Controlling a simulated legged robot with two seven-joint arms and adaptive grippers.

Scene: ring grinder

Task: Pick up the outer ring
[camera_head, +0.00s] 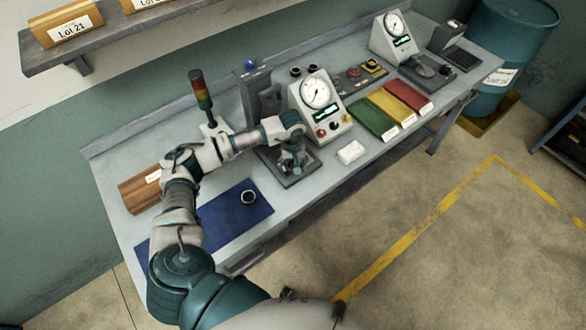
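A small dark ring (249,197) with a pale middle lies on the blue mat (228,225) at the front left of the workbench. It is the only loose ring I can make out, and I cannot tell for sure that it is the outer ring. My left gripper (292,170) points down over a grey base plate (303,177) in front of the left dial gauge, up and to the right of the mat. It is apart from the ring on the mat. Its fingers are small and dark, and whatever is between them is hidden. My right gripper is not in view.
The left dial gauge (317,92) stands just behind my gripper. A signal tower (201,95) and a wooden block (140,190) stand left. A white block (350,152) and green, yellow and red mats (392,106) lie right. A second gauge (393,35) stands farther back.

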